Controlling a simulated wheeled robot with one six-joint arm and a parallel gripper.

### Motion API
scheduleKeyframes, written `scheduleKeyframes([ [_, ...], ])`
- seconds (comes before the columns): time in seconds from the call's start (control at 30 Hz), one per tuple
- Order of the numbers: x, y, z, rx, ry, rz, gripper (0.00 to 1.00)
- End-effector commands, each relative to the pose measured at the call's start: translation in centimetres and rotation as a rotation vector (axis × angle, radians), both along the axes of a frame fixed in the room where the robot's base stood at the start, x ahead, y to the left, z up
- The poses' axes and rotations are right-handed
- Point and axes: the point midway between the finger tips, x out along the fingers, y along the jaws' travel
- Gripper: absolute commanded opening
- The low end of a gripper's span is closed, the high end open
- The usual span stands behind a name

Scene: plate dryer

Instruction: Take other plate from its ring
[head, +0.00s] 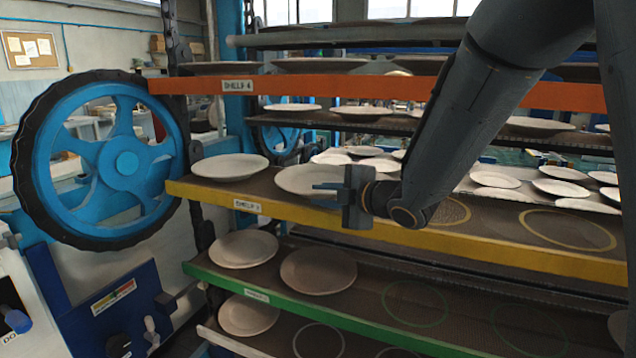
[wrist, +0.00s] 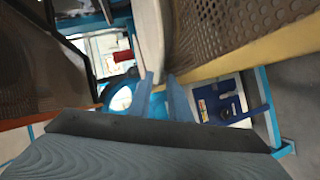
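Two white plates lie on the yellow shelf (head: 420,228) in the head view. One plate (head: 229,166) is at the left end. The other plate (head: 296,178) lies right of it, with its right rim at my gripper (head: 322,194). The fingers point left, one at the height of the rim's top and one lower, with a gap between them. In the wrist view, the plate (wrist: 151,38) shows edge-on, its rim reaching between the parted fingertips (wrist: 160,82). Contact of the fingers with the rim cannot be made out. The ring under this plate is hidden.
Empty yellow rings (head: 568,229) mark the shelf to the right. An orange shelf (head: 400,88) with plates is above; a green shelf (head: 290,295) with two plates and empty rings is below. A blue wheel (head: 100,160) stands left.

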Motion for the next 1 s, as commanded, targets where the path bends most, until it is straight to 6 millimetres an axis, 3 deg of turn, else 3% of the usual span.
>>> scheduleKeyframes([
  [0.23, 2.0, 2.2, -0.7, -0.001, 0.002, 0.004, 0.17],
  [0.6, 2.6, 2.8, -1.0, -0.001, 0.001, 0.004, 0.17],
  [0.7, 2.6, 2.8, -1.0, 0.000, 0.001, 0.005, 0.01],
  [1.0, 2.5, 2.9, -1.0, -0.001, 0.002, 0.005, 0.00],
])
